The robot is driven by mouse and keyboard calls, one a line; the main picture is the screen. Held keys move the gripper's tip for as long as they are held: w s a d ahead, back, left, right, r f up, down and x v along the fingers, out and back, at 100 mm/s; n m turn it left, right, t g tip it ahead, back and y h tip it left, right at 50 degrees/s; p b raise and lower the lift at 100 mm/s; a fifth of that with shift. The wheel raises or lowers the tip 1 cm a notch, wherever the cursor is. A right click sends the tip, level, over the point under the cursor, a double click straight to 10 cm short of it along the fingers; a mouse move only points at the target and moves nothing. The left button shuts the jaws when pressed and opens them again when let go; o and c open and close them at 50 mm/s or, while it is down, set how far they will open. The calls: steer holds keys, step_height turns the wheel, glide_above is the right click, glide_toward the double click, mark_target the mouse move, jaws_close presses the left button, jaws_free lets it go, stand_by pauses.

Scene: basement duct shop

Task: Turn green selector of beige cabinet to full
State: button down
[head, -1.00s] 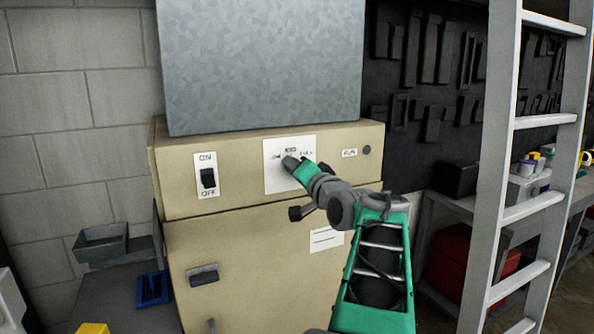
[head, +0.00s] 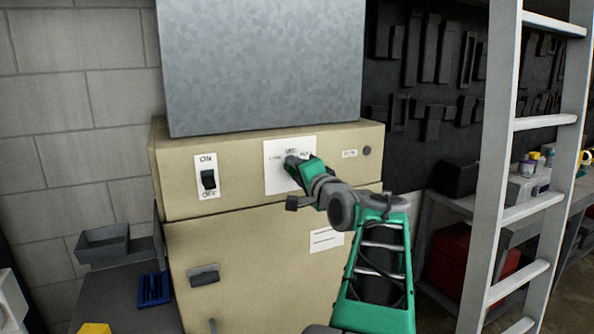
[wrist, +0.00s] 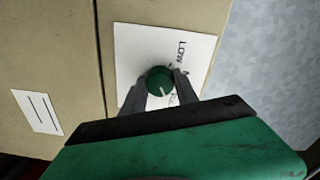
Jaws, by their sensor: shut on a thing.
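The beige cabinet (head: 255,245) stands ahead with a white label plate (head: 275,182) on its upper band. The green selector (wrist: 158,76) is a round knob on that plate, seen in the wrist view between my fingers. Its white pointer line points down in that view, toward the partly hidden FULL marking; LOW is readable on the opposite side. My gripper (head: 291,162) is at the plate, shut on the selector with one finger on each side. In the head view my fingers hide the knob.
A black ON/OFF switch (head: 208,180) is left of the plate, and a small round dark button (head: 367,150) is to its right. A grey metal duct (head: 262,70) rises above the cabinet. A ladder (head: 500,180) stands at the right.

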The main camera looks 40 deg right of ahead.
steer(key=c, duration=0.9)
jaws_free()
steer(key=shift+s, duration=0.15)
steer(key=b+v, duration=0.2)
steer(key=v, duration=0.5)
steer(key=shift+s+a, duration=0.15)
steer(key=shift+s, duration=0.1)
